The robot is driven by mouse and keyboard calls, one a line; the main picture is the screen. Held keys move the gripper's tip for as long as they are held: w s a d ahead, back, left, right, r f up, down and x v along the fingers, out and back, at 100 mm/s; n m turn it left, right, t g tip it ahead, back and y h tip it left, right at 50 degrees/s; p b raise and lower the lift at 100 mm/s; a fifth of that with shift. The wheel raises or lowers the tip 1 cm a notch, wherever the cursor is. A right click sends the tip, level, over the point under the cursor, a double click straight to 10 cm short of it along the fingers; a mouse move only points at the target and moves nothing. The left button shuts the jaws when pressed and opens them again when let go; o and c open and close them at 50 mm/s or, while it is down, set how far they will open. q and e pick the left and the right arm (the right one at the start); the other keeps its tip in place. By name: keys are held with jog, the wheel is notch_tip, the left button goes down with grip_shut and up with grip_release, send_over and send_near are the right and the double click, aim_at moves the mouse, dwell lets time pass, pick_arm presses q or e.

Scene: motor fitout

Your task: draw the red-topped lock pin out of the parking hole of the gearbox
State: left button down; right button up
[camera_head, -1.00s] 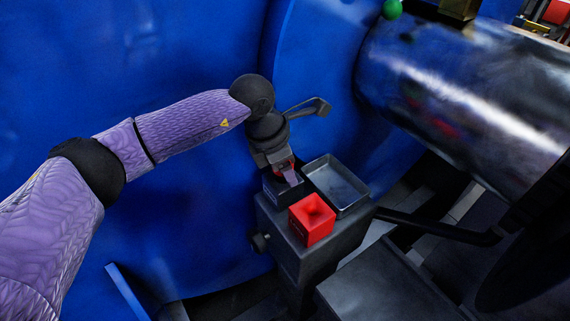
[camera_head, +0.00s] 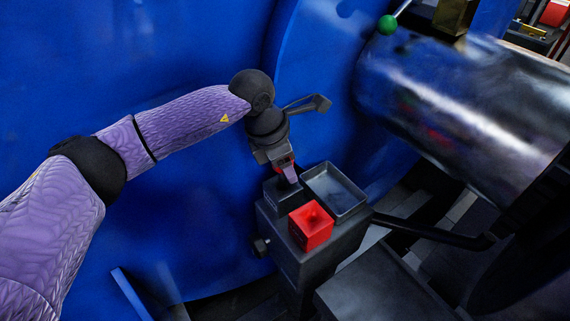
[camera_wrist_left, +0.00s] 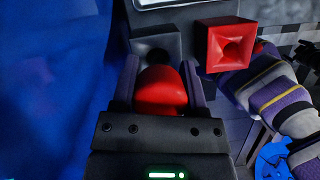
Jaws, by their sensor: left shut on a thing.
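My left gripper (camera_head: 288,172) is shut on the red-topped lock pin (camera_head: 284,161), above a small black block (camera_head: 281,194) on the dark housing. In the left wrist view the red top (camera_wrist_left: 161,92) sits between the two fingers (camera_wrist_left: 162,88). Just past it, a dark round hole (camera_wrist_left: 157,56) shows in the black block. The pin's lower end is hidden, so I cannot tell if any of it is still in a hole. My right gripper is not in view.
A red block with a funnel-shaped recess (camera_head: 311,227) and a shallow grey tray (camera_head: 352,207) sit beside the black block. A large blue wall (camera_head: 200,50) stands behind. A shiny metal cylinder (camera_head: 460,100) and a green knob (camera_head: 387,24) are at the upper right.

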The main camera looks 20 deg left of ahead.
pick_arm(q)
jog(key=shift+r+p, duration=1.1)
jog(key=shift+r, duration=0.6)
